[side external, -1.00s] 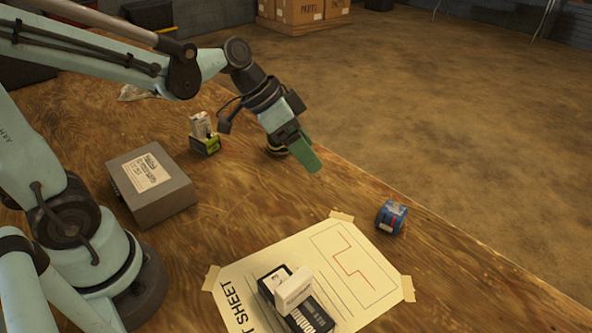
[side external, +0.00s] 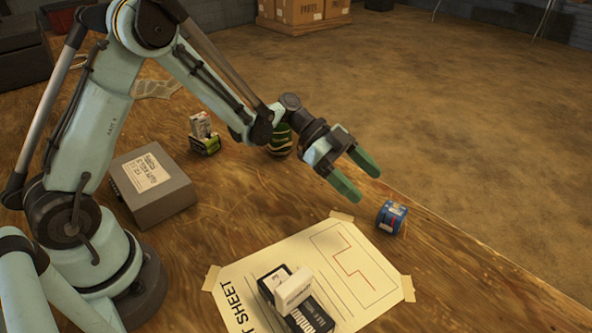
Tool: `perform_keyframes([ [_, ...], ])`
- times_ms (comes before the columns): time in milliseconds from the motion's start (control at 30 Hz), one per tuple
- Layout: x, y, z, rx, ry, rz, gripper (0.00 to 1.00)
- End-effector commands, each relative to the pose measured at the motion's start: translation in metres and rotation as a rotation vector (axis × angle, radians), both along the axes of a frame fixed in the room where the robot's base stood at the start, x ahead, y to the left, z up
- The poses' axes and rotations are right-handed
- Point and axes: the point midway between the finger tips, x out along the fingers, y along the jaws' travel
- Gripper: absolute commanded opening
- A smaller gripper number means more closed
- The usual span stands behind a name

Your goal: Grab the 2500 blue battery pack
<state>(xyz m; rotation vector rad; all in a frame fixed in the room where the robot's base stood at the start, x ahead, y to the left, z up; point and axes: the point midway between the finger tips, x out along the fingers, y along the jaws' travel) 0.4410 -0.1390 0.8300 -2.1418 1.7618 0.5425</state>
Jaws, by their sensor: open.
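The blue battery pack (side external: 391,218) sits on the wooden table near its right edge, beside the upper right corner of the paper sheet. It has a red stripe and a pale label; the number on it is too small to read. My gripper (side external: 362,184) is open and empty, with two green fingers pointing down and right. It is above and to the left of the blue pack, apart from it.
A grey box (side external: 152,186) stands left of the taped paper sheet (side external: 330,250). A black pack with a white block (side external: 296,292) lies on the sheet. A green pack (side external: 206,143) and a dark green striped object (side external: 281,140) stand behind. The table edge (side external: 470,258) runs close right of the blue pack.

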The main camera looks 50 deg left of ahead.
Motion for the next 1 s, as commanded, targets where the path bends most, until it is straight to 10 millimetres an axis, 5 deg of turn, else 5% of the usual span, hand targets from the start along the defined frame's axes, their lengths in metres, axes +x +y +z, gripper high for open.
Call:
perform_keyframes([
  [700, 0.017, -0.074, -0.04, 0.003, 0.001, 0.0, 0.79],
  [1000, 0.019, -0.079, -0.044, 0.003, 0.003, 0.002, 0.79],
])
